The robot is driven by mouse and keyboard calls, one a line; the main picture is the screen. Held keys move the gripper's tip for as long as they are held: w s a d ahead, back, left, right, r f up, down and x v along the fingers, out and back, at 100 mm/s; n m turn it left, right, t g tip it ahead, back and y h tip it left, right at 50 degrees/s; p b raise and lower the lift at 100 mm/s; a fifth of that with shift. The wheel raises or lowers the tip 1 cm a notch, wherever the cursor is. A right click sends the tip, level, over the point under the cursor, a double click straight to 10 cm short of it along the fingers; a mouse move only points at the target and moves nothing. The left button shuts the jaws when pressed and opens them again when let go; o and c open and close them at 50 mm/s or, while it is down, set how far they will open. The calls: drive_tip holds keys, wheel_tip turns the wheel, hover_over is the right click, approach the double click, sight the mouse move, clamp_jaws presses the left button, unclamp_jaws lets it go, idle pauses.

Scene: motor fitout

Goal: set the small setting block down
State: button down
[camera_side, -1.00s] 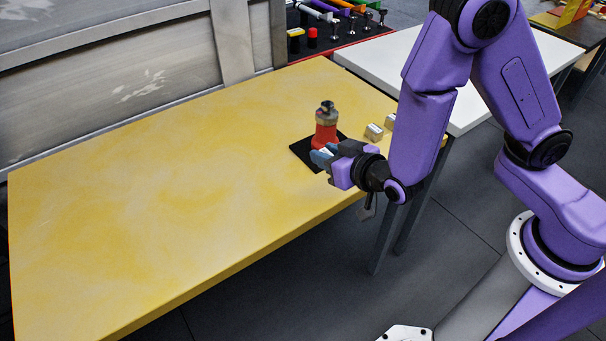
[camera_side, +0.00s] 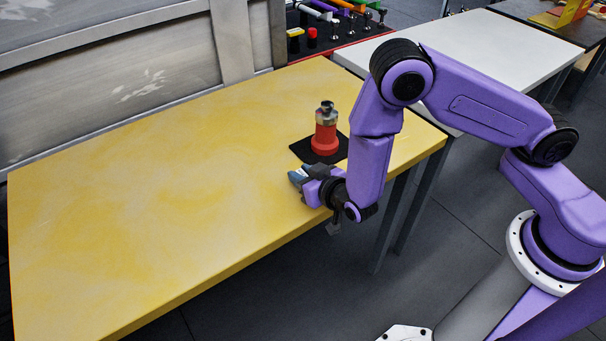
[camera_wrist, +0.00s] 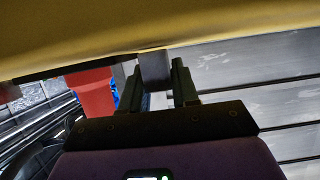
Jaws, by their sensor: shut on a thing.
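My gripper (camera_side: 298,178) is low over the front part of the yellow table, just in front of the black mat. In the wrist view my gripper (camera_wrist: 157,82) has its two dark fingers on either side of the small setting block (camera_wrist: 155,68), a grey block, and is shut on it. The block is close to the yellow table surface in that view; I cannot tell whether it touches. In the side view I cannot make the block out from the fingers.
A red motor-like part (camera_side: 325,138) with a grey metal top stands upright on the black mat (camera_side: 303,151), close behind my gripper. It also shows red in the wrist view (camera_wrist: 92,92). The yellow table (camera_side: 150,210) is clear to the left. A white table (camera_side: 480,45) stands behind.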

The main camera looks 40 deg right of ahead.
drive_tip(key=shift+f, duration=0.1)
drive_tip(key=c, duration=0.8)
unclamp_jaws()
drive_tip(key=shift+c, duration=0.2)
